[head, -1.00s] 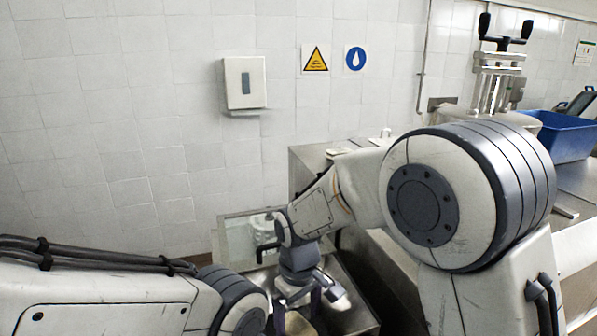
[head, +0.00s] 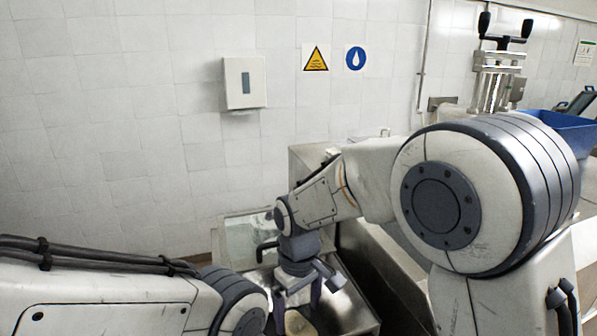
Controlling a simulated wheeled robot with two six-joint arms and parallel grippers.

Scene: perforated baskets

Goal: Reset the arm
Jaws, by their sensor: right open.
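My right arm reaches in from the right, its wrist bent down over a metal basin. My right gripper (head: 298,308) points down, open, with its fingers apart near the bottom edge of the picture. A tan round thing (head: 299,324) shows between and below the fingers; I cannot tell whether they touch it. My left arm lies along the lower left, and its gripper is out of the picture.
The metal basin (head: 352,312) stands against the tiled wall. A white dispenser (head: 244,82) hangs on the wall. The area before the left wall is clear.

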